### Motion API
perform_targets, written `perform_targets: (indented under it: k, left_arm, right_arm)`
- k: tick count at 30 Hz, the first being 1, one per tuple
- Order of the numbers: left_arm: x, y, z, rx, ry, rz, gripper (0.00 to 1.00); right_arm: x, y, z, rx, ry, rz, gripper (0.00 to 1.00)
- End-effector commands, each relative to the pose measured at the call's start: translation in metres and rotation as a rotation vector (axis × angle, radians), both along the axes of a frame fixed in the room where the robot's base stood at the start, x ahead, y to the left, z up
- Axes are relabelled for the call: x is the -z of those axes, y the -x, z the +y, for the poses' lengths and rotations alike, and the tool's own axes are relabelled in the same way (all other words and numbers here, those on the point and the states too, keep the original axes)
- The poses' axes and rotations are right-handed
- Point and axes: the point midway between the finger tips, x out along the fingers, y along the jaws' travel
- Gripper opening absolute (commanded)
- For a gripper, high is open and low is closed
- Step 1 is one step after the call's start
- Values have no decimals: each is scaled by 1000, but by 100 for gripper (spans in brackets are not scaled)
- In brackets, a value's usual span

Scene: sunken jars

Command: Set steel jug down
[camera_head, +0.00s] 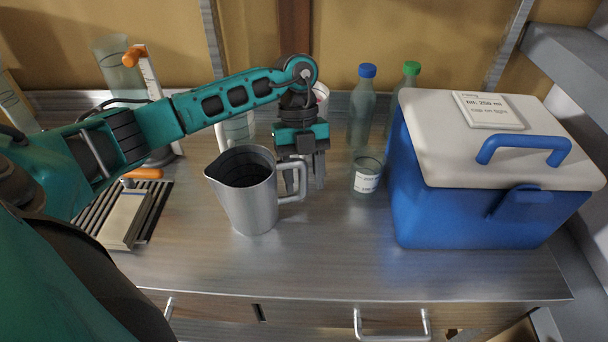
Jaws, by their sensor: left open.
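The steel jug (250,204) stands upright on the metal worktop (335,255), left of centre. Its spout points left and its handle points right. My left gripper (304,180) hangs down at the handle, with its fingers pointing at the worktop. The fingers are apart, and the upper part of the handle shows close to them. Whether the fingers touch the handle I cannot tell. My right gripper does not show.
A blue cooler (480,205) with a white lid stands on the right. A small labelled jar (366,176) and bottles with blue (362,110) and green caps stand behind. A slatted rack (125,215) lies on the left. The front strip of worktop is clear.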

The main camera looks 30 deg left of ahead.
Motion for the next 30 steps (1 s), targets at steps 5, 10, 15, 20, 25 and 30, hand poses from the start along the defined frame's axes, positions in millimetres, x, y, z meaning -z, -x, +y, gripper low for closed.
perform_targets:
  k: [5, 10, 15, 20, 25, 30]
  left_arm:
    - [-23, -7, 7, -1, -1, -5, 50]
    - [-50, -15, 14, -1, 0, -5, 50]
    - [-67, -20, 19, 0, 0, -1, 50]
    - [-71, -21, 21, 0, 1, -1, 50]
    - [-71, -21, 21, 0, 1, -1, 50]
    - [-71, -21, 20, 0, 1, -1, 50]
  right_arm:
    - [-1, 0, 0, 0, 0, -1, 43]
    - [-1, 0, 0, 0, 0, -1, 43]
    - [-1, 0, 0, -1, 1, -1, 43]
    - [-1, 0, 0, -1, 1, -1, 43]
    - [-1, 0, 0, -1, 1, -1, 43]
    - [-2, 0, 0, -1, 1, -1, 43]
